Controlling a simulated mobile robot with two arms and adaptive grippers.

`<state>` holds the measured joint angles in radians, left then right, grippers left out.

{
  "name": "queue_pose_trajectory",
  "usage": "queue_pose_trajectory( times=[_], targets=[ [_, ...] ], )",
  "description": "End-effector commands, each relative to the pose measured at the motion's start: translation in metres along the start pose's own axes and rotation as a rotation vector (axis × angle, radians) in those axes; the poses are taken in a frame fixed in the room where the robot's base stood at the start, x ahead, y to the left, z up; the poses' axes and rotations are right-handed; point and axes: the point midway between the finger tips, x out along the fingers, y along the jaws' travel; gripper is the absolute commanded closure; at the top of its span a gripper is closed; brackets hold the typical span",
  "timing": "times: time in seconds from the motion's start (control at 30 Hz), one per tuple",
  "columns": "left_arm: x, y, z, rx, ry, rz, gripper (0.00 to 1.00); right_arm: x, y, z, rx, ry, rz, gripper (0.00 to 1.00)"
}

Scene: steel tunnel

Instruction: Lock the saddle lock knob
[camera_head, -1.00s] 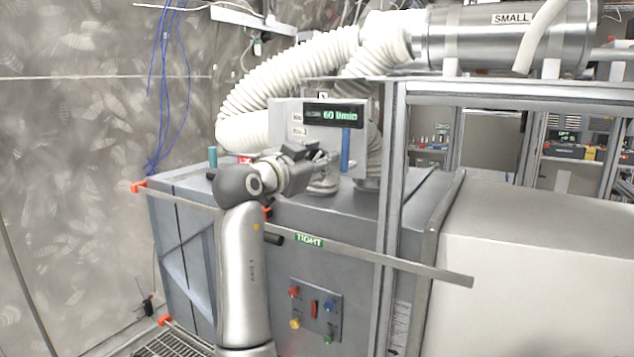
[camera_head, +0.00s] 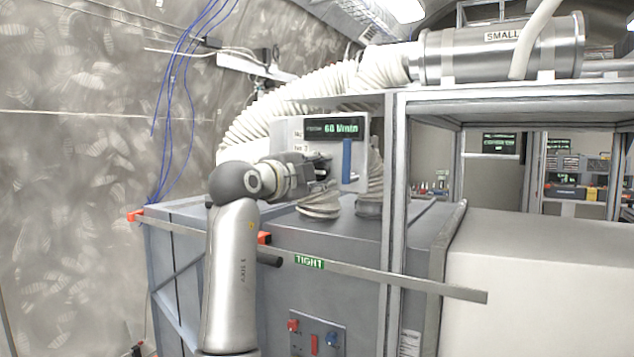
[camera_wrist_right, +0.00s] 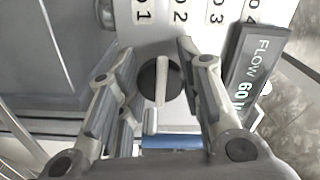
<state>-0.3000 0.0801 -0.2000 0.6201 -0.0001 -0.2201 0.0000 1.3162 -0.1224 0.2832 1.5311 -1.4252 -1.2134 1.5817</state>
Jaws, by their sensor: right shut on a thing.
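A round dark knob with a pale bar (camera_wrist_right: 160,82) sits on the white panel with the numbers 1 to 4 in the right wrist view. My right gripper (camera_wrist_right: 157,55) has a finger on each side of it and is shut on this knob. In the head view my right gripper (camera_head: 326,172) is at the lower left of the grey display box (camera_head: 350,160), and the knob is hidden there. My left gripper is out of view.
The display (camera_head: 337,128) reads about 60 l/min. A blue bar (camera_head: 347,160) stands on the box's face. White hoses (camera_head: 245,130) run behind it. A metal rail (camera_head: 420,285) crosses the grey cabinet's front, and a frame post (camera_head: 393,200) stands at right.

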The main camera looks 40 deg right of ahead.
Motion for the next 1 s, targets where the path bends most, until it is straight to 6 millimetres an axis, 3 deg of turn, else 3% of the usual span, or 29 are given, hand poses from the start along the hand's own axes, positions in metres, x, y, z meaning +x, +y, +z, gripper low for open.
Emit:
queue_pose_trajectory(
  times=[0.4,1.0],
  targets=[
    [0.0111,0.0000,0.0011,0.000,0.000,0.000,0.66,0.0001,0.0017,0.0008,0.247,0.000,0.005,0.90],
    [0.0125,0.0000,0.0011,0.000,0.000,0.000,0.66,0.0003,0.0018,0.0007,0.306,0.000,0.007,0.90]
  ],
)
